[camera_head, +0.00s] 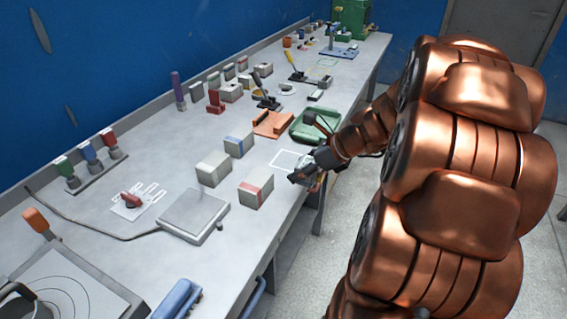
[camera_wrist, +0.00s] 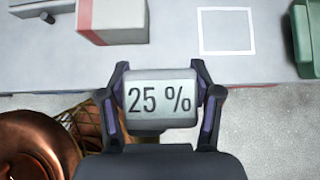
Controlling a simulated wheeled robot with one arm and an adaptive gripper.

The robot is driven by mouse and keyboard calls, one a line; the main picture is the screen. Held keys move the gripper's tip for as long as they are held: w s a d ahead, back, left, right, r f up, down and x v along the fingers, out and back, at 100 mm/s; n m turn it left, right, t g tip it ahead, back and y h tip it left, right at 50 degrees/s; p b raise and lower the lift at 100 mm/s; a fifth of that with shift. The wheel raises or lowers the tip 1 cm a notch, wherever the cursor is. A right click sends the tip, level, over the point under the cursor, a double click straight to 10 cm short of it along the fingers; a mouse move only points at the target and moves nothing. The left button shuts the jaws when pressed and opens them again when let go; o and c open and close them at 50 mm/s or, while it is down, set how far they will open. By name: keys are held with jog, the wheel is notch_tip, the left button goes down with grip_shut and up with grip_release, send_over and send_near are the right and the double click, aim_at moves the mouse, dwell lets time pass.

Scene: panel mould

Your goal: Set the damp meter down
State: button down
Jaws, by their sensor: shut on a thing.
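The damp meter (camera_wrist: 160,98) is a small grey block whose face reads "25 %" in the wrist view. My gripper (camera_wrist: 161,92) is shut on it, with one finger on each side. In the wrist view the meter appears over the floor, just off the bench's front edge. In the head view my gripper (camera_head: 312,172) is at the bench's front edge, and the meter is small and partly hidden there. A white square outline (camera_head: 289,160) is marked on the bench near the gripper; it also shows empty in the wrist view (camera_wrist: 226,50).
A block with a red stripe (camera_head: 256,187) stands left of the outline, near the front edge. A green tray (camera_head: 314,127) lies beyond the outline. Blocks (camera_head: 214,168), a flat grey plate (camera_head: 193,215) and an orange piece (camera_head: 273,124) stand around on the grey bench (camera_head: 130,195).

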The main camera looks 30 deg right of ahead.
jog(key=w+d, duration=0.1)
jog(key=w, duration=0.4)
jog(key=w+d+f+p, duration=0.1)
jog(key=w, duration=0.4)
jog(key=w+d+p, duration=0.1)
jog(key=w, duration=0.4)
jog(key=shift+w+d+f, duration=0.2)
jog(key=shift+w+f, duration=0.05)
jog(key=shift+f, duration=1.7)
jog(key=shift+f, duration=0.15)
jog(key=shift+c, duration=1.1)
grip_release()
jog(key=v, duration=1.2)
